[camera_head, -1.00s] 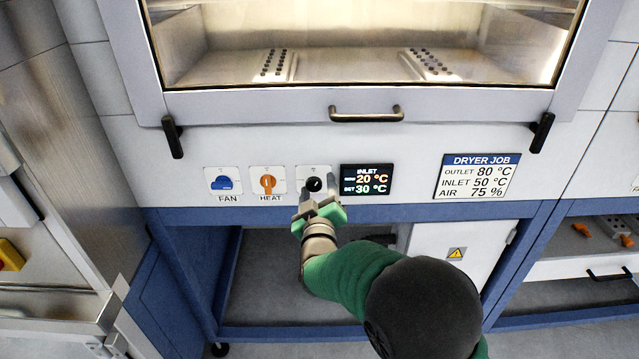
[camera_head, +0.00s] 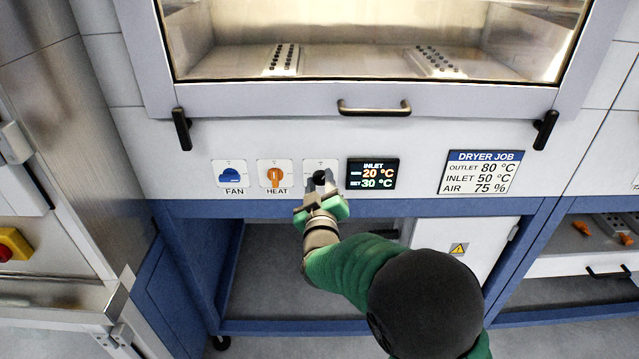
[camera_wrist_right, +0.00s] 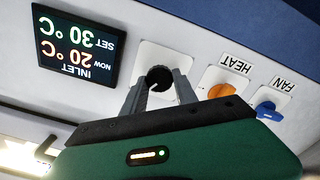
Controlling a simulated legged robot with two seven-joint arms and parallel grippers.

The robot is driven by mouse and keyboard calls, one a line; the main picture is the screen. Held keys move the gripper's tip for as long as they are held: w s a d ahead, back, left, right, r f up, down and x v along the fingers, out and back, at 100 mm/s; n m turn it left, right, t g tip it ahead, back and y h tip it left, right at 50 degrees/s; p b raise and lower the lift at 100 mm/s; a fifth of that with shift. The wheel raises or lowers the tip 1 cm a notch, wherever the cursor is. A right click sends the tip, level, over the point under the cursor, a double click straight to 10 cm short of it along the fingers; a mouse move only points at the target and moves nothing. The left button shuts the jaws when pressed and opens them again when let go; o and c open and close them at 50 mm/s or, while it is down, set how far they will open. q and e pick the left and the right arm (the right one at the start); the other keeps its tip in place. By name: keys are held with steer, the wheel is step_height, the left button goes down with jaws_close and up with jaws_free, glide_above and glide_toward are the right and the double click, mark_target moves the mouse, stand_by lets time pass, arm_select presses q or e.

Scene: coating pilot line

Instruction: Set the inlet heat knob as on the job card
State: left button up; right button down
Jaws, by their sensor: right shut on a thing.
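A black knob (camera_head: 319,177) sits on a white plate between the orange HEAT switch (camera_head: 273,176) and the inlet display (camera_head: 372,174). My right gripper (camera_head: 316,192) is shut on this knob; the right wrist view shows its two grey fingers (camera_wrist_right: 161,92) on either side of the knob (camera_wrist_right: 159,77). The display reads now 20 °C and set 30 °C, also in the right wrist view (camera_wrist_right: 76,45). The job card (camera_head: 480,172) reads outlet 80 °C, inlet 50 °C, air 75 %. My left gripper is not in view.
The blue FAN switch (camera_head: 230,175) is at the left of the panel. A dryer window with a bar handle (camera_head: 374,108) and two black latches is above. A blue frame rail (camera_head: 420,208) runs below. A yellow box with a red button (camera_head: 13,246) is far left.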

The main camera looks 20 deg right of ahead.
steer(key=m+b, duration=0.1)
steer(key=f+m, duration=0.1)
steer(key=m, duration=0.1)
steer(key=shift+f+b, duration=0.1)
steer(key=shift+b, duration=0.25)
steer(key=m+b, duration=0.1)
steer(key=m, duration=0.2)
steer(key=shift+b, duration=0.3)
steer(key=m+b, duration=0.2)
steer(key=m, duration=0.1)
steer(key=shift+m+b, duration=0.5)
steer(key=shift+m, duration=0.6)
steer(key=c, duration=1.3)
jaws_free()
steer(key=o, duration=0.3)
steer(key=shift+w, duration=0.2)
steer(key=shift+o, duration=0.2)
steer(key=shift+r, duration=0.2)
